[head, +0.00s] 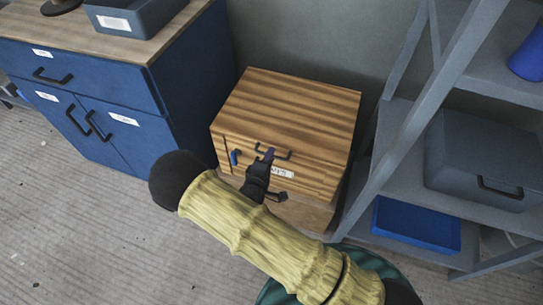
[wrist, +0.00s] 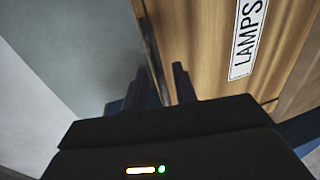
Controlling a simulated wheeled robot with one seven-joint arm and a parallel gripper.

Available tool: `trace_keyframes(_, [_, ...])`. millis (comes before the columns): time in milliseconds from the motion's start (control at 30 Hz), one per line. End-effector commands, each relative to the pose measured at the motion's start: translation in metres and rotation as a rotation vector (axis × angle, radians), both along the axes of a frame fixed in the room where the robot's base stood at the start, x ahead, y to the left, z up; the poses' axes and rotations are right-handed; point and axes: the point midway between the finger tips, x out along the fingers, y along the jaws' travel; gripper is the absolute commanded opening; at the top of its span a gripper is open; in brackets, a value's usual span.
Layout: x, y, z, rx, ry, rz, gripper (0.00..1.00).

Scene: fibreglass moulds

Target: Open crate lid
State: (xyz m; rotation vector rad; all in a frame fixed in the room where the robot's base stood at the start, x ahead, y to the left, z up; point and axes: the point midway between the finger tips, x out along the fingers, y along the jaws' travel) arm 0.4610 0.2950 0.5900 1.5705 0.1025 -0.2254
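The wooden crate (head: 290,100) with a striped lid stands between the blue cabinet and the grey shelf. Its lid looks closed. The label reads LAMPS in the wrist view (wrist: 246,40). My gripper (head: 268,156) is in front of the crate, close to the handle, and partly covers the front face. The handle cannot be made out there, so contact is unclear.
A blue cabinet (head: 110,80) with black handles stands at left, a grey bin (head: 135,15) on top. The grey shelf (head: 395,150) at right holds a grey box (head: 480,150) and a blue tray (head: 415,225). The floor (head: 90,220) at left front is clear.

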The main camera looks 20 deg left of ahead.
Motion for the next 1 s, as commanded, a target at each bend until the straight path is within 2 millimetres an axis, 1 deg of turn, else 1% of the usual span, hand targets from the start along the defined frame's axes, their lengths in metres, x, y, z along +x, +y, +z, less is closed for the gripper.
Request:
trace_keyframes(33, [0.006,-0.001,-0.002,0.000,-0.001,-0.002,0.28])
trace_keyframes(167, [0.015,-0.002,-0.003,0.000,0.000,-0.001,0.28])
trace_keyframes(433, [0.016,-0.002,-0.003,-0.001,0.000,0.000,0.28])
trace_keyframes(467, [0.016,-0.002,-0.003,-0.001,0.000,0.000,0.24])
trace_keyframes(500, [0.016,-0.002,-0.003,-0.001,0.000,0.000,0.16])
trace_keyframes(600, [0.016,-0.002,-0.003,-0.001,0.000,0.000,0.00])
trace_keyframes(867, [0.015,-0.001,-0.003,0.000,0.001,0.002,0.00])
trace_keyframes(1000, [0.014,0.001,0.001,0.000,0.007,0.005,0.00])
